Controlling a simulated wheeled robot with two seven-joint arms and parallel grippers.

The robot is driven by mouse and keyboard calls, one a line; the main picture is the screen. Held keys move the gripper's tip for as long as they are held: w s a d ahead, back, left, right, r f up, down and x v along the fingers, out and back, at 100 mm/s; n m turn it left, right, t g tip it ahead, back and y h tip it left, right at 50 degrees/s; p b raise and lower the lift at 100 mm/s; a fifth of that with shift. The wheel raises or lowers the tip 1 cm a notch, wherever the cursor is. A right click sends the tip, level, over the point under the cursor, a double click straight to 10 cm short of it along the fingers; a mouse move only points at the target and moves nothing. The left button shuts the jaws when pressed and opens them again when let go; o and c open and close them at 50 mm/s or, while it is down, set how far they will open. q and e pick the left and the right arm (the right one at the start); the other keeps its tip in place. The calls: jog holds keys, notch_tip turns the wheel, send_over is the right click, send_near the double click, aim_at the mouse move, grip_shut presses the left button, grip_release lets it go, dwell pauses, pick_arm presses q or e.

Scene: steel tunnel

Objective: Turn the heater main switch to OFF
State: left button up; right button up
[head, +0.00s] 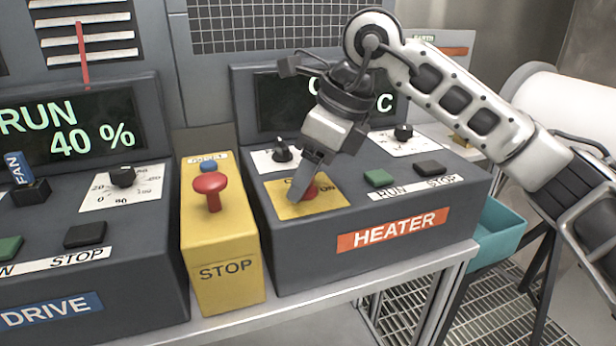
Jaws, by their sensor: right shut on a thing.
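The heater box (290,265) is dark grey with an orange HEATER label. On its sloped top, the heater main switch (312,192) is a red knob on a yellow plate (334,202). ON is readable at the plate's right; the other marking is mostly covered. My right gripper (303,189) reaches down from above and is shut on the red knob. Its fingers hide much of the knob, so I cannot tell which way the knob points. My left gripper is not in view.
Beside the switch are a black knob (282,151), a green button (379,178) and a black STOP button (429,168). A yellow box with a red emergency-stop mushroom (210,184) stands left, by the DRIVE panel (80,275). A teal bin (498,235) is at right.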

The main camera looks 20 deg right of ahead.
jog(key=n, duration=0.2)
jog(key=n+g, duration=0.1)
jog(key=n, duration=0.1)
jog(key=shift+w+r+g+y, duration=0.15)
jog(key=shift+g+y, duration=0.15)
jog(key=n+g, duration=0.1)
jog(key=n, duration=0.1)
jog(key=shift+n+p, duration=0.4)
jog(key=shift+w+n, duration=0.1)
jog(key=shift+n, duration=0.2)
jog(key=o, duration=1)
jog(key=shift+d, duration=0.1)
